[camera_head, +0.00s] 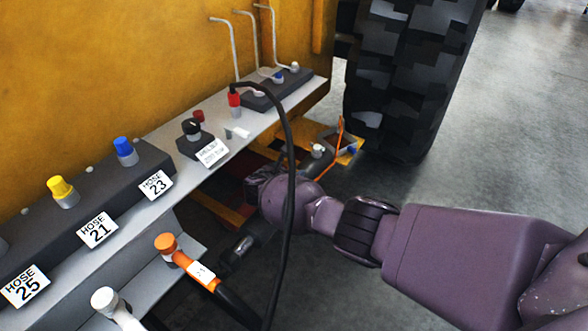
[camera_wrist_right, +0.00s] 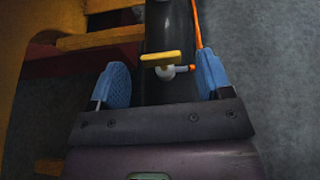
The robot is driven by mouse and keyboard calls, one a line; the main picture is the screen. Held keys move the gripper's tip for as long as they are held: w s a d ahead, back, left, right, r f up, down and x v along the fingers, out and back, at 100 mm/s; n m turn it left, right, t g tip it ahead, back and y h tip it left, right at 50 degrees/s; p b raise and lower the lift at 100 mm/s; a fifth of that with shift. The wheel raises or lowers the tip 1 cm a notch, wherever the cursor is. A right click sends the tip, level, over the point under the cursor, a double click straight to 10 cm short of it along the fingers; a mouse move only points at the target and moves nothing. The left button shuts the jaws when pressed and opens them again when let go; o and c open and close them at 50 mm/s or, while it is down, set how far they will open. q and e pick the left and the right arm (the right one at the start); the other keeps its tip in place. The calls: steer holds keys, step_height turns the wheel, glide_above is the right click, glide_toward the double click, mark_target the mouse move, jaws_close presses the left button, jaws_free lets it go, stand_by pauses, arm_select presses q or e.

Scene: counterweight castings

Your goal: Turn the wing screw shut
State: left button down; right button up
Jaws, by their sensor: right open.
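The wing screw (camera_wrist_right: 162,58) shows in the right wrist view as a flat yellow bar across a pale stem on a dark cylinder (camera_wrist_right: 168,28). My right gripper (camera_wrist_right: 164,76) is open, with one blue-padded finger on each side of the wing screw. There is a gap between each pad and the yellow bar. In the head view my right gripper (camera_head: 262,186) is low beside the grey shelf, and its fingers are hard to make out. I cannot pick out the wing screw there. My left gripper is not in view.
A black hose (camera_head: 288,150) hangs from a red fitting in front of my right wrist. The grey shelf (camera_head: 135,215) carries labelled hose ports and a black knob (camera_head: 191,128). An orange cable (camera_head: 325,165) lies beyond my gripper. A large tyre (camera_head: 405,80) stands behind; the floor at right is clear.

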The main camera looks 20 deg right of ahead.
steer(key=v, duration=0.1)
steer(key=p+v, duration=0.1)
steer(key=shift+s+a+r, duration=0.15)
steer(key=shift+a+r, duration=0.05)
steer(key=shift+r, duration=0.2)
steer(key=shift+s+a+r, duration=0.1)
steer(key=shift+s+a, duration=0.15)
steer(key=shift+a, duration=0.05)
steer(key=shift+s+a, duration=0.2)
steer(key=shift+s, duration=0.05)
